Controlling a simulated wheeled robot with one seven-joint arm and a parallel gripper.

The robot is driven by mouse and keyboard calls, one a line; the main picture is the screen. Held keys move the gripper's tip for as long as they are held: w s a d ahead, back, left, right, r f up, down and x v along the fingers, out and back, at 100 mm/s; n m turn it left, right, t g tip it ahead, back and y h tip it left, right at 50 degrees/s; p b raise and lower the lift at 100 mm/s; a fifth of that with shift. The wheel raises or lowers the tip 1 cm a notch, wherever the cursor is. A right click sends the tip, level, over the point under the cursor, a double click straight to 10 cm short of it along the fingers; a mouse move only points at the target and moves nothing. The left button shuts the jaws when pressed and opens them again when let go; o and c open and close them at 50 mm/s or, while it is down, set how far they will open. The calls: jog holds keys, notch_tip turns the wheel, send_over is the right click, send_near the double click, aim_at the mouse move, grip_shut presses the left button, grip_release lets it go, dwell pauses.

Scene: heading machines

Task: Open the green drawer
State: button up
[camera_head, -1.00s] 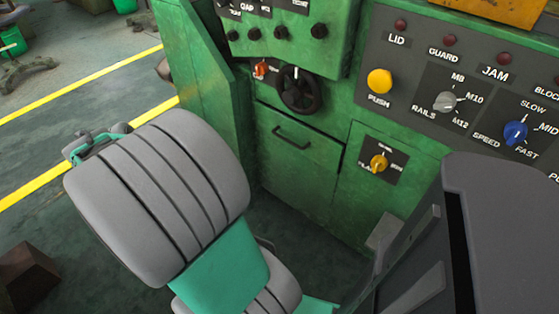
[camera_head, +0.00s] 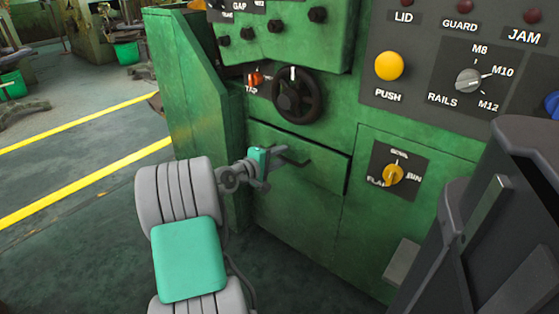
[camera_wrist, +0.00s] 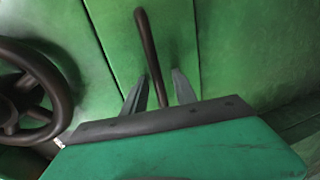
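The green drawer (camera_head: 325,167) is a panel in the green machine front, below the dark handwheel. A dark seam runs along its top and right edges, and it looks shut. Its dark bar handle (camera_head: 297,160) is partly hidden by my gripper (camera_head: 277,165), which is right at it. In the wrist view the handle (camera_wrist: 148,45) runs down between the two fingers of my gripper (camera_wrist: 160,82). The fingers stand apart, one on each side of the bar, with visible gaps. I cannot tell how deep the bar sits between them.
The handwheel (camera_head: 298,95) is just above the drawer, and shows close at the left in the wrist view (camera_wrist: 22,95). A yellow knob (camera_head: 393,174) is right of the drawer. A dark grey body fills the lower right. Open floor with yellow lines lies left.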

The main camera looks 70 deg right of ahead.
jog(key=shift+c, duration=0.3)
grip_shut()
dwell(1.1)
